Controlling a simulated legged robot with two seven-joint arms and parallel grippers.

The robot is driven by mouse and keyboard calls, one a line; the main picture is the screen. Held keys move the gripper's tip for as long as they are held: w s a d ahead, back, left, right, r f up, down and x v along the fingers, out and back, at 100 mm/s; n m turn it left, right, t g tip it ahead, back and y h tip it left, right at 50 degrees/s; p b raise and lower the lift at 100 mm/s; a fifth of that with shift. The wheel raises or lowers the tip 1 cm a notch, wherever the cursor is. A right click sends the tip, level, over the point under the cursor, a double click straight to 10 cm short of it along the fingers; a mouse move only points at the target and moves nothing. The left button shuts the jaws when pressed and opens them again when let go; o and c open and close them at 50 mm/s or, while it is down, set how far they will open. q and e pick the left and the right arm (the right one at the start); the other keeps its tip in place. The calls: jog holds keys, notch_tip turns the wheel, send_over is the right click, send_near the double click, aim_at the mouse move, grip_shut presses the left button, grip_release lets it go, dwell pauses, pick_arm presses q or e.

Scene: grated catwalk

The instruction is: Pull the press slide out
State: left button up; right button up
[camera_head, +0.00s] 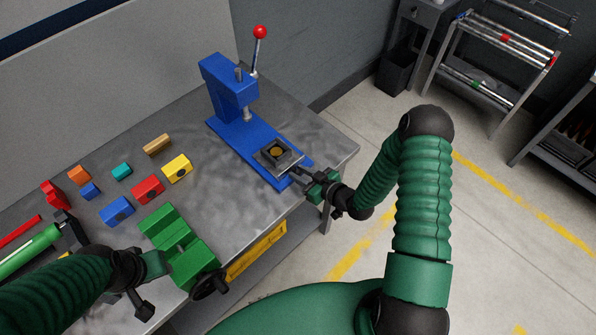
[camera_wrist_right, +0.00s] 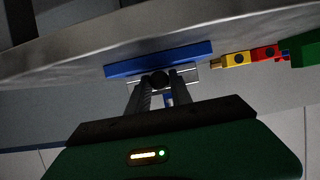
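The blue press (camera_head: 230,88) stands at the back of the metal bench, with a red-knobbed lever (camera_head: 260,32). Its slide (camera_head: 277,154), a dark square block with a brass-coloured centre on a grey plate, lies on the front part of the blue base, forward of the ram. My right gripper (camera_head: 298,175) is at the slide's front end. In the right wrist view its fingers (camera_wrist_right: 160,92) reach to either side of a black knob (camera_wrist_right: 160,79) at the slide's front; whether they grip it is unclear. My left gripper (camera_head: 145,270) is at the lower left; its fingers are unclear.
A green vise (camera_head: 178,245) stands at the bench's front edge. Several coloured blocks, including a yellow one (camera_head: 177,168), lie on the left half. The bench around the press base is clear. Racks (camera_head: 500,60) and open floor are on the right.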

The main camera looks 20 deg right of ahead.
jog(key=o, duration=0.4)
jog(key=b+v, duration=0.2)
jog(key=v, duration=1.4)
jog(key=shift+s+d, duration=0.2)
jog(key=shift+s, duration=0.15)
